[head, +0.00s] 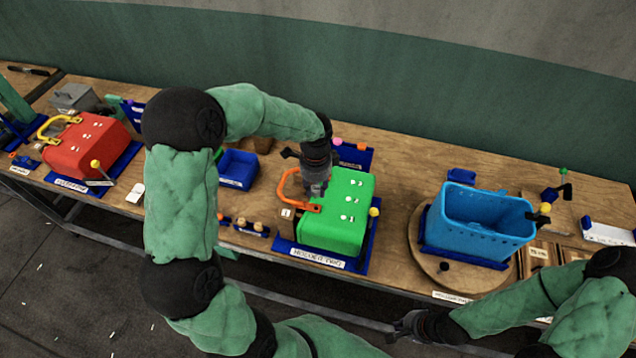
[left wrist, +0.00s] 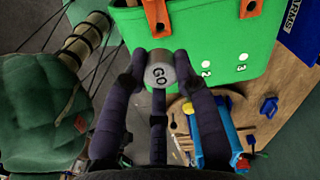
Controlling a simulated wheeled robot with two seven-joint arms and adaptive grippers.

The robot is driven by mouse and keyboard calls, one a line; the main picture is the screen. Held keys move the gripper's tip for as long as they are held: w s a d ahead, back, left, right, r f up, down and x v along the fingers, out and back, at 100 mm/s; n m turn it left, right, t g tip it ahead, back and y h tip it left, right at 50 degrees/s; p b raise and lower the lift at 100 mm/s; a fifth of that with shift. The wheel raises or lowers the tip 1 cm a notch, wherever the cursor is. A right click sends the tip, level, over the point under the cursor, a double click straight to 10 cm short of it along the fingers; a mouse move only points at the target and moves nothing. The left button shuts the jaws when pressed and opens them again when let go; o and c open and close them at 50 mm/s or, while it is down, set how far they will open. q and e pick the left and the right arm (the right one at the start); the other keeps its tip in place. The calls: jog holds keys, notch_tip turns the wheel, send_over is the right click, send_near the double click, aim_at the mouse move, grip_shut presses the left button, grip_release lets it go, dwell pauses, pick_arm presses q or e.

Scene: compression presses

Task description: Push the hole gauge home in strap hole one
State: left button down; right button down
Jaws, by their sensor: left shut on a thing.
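The green case (head: 338,222) with an orange handle (head: 290,187) sits in a blue holder labelled holder two. My left gripper (head: 317,188) is over the case's handle side in the head view. In the left wrist view my left gripper (left wrist: 160,72) is shut on the grey hole gauge (left wrist: 158,76), whose round end reads GO. The gauge is in front of the green face (left wrist: 215,30), in line with the holes marked 2 and 3. Strap hole one is hidden, and I cannot tell how deep the gauge is. My right gripper (head: 408,328) is low in front of the table.
A red case (head: 88,145) stands at the left and a blue basket (head: 480,222) on a round wooden board (head: 420,250) at the right. A small blue bin (head: 238,168) and wooden pegs are left of the green case. Bare table lies between case and basket.

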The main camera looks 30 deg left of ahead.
aim_at(316, 195)
pick_arm(q)
jog(key=shift+s+r, duration=0.1)
jog(key=shift+s, duration=0.05)
jog(key=shift+w+f, duration=0.3)
jog(key=shift+f, duration=0.15)
jog(key=shift+s+f+b, duration=0.15)
jog(key=shift+f+b, duration=0.65)
notch_tip(316, 195, down, 2)
jog(key=shift+f+b, duration=0.1)
jog(key=shift+b, duration=0.65)
jog(key=shift+f+b, duration=0.45)
jog(key=shift+f, duration=0.2)
jog(key=shift+f+b, duration=0.85)
jog(key=shift+f, duration=0.55)
jog(key=c, duration=0.9)
grip_release()
